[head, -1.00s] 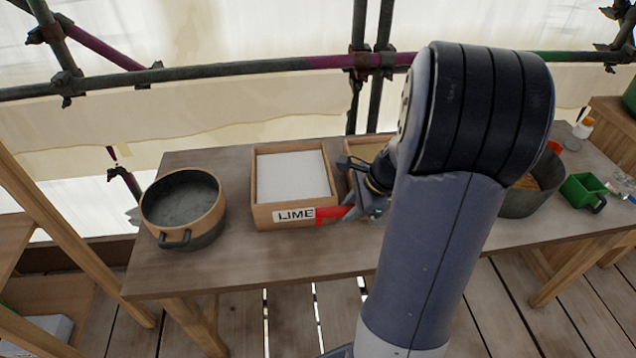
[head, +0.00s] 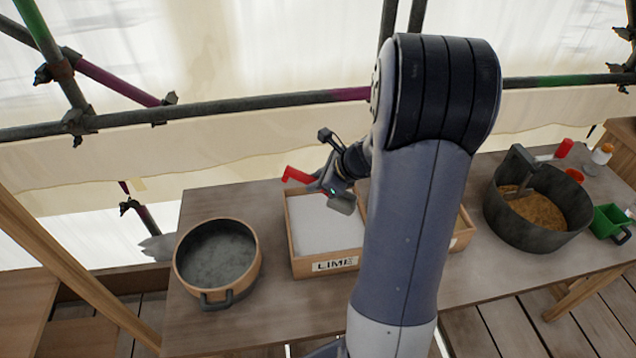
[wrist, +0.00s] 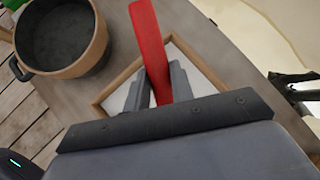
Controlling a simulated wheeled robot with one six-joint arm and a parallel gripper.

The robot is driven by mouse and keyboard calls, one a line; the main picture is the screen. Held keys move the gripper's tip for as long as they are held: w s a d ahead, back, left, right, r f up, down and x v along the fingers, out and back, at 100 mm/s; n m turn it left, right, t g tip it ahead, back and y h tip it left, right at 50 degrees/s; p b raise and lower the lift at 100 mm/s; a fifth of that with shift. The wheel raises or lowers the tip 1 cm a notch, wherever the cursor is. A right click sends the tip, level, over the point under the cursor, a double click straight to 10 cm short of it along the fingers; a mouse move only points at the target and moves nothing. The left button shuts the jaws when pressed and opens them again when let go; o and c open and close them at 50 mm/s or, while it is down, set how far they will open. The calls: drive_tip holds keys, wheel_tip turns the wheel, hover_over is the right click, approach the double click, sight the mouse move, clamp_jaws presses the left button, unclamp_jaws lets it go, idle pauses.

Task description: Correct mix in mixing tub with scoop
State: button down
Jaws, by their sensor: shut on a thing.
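My gripper (head: 328,188) is shut on a red-handled tool (head: 298,176), likely the scoop, and holds it above the back of the lime box. In the wrist view the red handle (wrist: 148,40) stands between my two fingers (wrist: 158,88); I cannot make out its bowl. The dark mixing tub (head: 530,238) stands at the right of the bench, with tan, grainy mix (head: 540,210) and a grey upright piece (head: 518,165) in it. The wooden lime box (head: 325,265), labelled LIME, holds white powder (head: 325,222).
A round wood-rimmed pot (head: 217,290) with a dark grey inside stands at the left. A second wooden box (head: 466,228) is mostly hidden behind my arm. A green container (head: 608,222) and small bottles (head: 602,154) are at the far right. Scaffold poles run behind.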

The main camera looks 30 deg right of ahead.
wheel_tip(320, 180, down, 10)
drive_tip(key=t+y+b, duration=0.1)
drive_tip(key=b, duration=1.1)
drive_tip(key=shift+s+d+y, duration=0.3)
drive_tip(key=shift+s+d, duration=0.1)
drive_tip(key=shift+d, duration=0.05)
drive_tip(key=shift+r, duration=0.1)
